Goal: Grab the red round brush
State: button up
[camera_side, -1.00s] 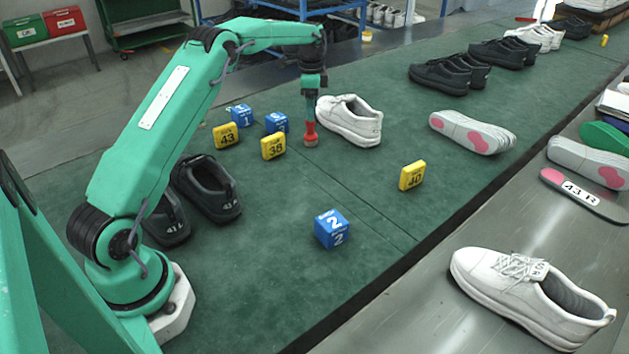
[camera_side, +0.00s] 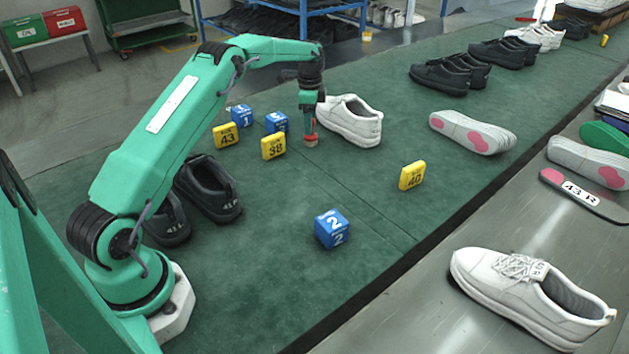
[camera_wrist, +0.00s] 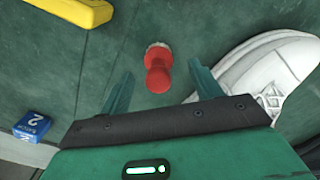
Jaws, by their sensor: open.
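The red round brush (camera_side: 311,139) stands upright on the green mat, bristles down, just left of a white shoe in the side view. In the wrist view the brush (camera_wrist: 158,68) shows as a red knob and body with a pale bristle edge, lying between the lines of my two fingers. My gripper (camera_side: 309,120) is directly over the brush and low, with its fingers hiding much of the brush's upper part. In the wrist view my gripper (camera_wrist: 157,85) is open, with a gap on each side of the brush and nothing held.
A white shoe (camera_side: 350,122) stands close to the right of the brush. A yellow 38 tag (camera_side: 273,146) and blue cubes (camera_side: 277,122) are close on the left. A blue cube (camera_side: 332,229) and yellow 40 tag (camera_side: 412,175) stand nearer the front. The mat between is clear.

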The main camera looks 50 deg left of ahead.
jog(key=shift+d+f, duration=0.1)
jog(key=shift+f, duration=2.5)
jog(key=c, duration=1.1)
